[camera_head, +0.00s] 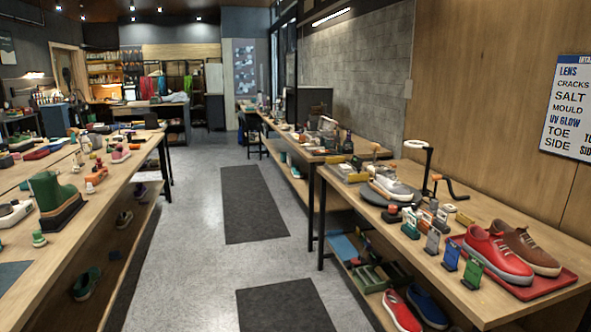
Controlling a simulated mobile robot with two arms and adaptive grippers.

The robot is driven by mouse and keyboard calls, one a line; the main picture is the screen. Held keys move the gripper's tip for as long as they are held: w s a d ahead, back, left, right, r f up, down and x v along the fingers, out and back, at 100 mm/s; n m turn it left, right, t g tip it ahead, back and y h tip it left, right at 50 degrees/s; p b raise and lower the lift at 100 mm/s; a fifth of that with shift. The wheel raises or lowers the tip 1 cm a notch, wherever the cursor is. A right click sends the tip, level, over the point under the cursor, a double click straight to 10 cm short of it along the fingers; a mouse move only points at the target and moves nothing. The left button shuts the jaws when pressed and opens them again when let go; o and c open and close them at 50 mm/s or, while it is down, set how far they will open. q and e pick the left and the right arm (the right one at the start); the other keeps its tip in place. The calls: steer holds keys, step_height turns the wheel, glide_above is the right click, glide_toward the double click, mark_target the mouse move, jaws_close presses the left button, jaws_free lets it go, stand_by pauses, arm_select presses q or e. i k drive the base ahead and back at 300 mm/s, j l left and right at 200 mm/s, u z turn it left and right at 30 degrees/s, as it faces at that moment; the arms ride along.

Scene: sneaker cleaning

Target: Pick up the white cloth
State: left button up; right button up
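I cannot make out a white cloth anywhere in the head view. Neither of my grippers is in view. The right workbench (398,252) holds a grey-and-white sneaker (393,187) on a dark round mat (369,196). A red sneaker (492,254) and a brown sneaker (530,249) sit side by side in a red tray (546,286) near the front of that bench. Small items at the far ends of the benches are too small to tell apart.
Several small upright coloured cards stand beside the red tray. The left bench (98,199) holds a green boot (50,192) and many small items. Both benches have lower shelves with shoes. The aisle between them is clear, with dark floor mats (253,202).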

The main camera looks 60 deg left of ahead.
mark_target(345, 169)
steer(key=u, duration=1.8)
steer(key=i+u, duration=0.15)
steer(key=i, duration=2.05)
steer(key=i+j+z, duration=0.1)
steer(key=i, duration=0.9)
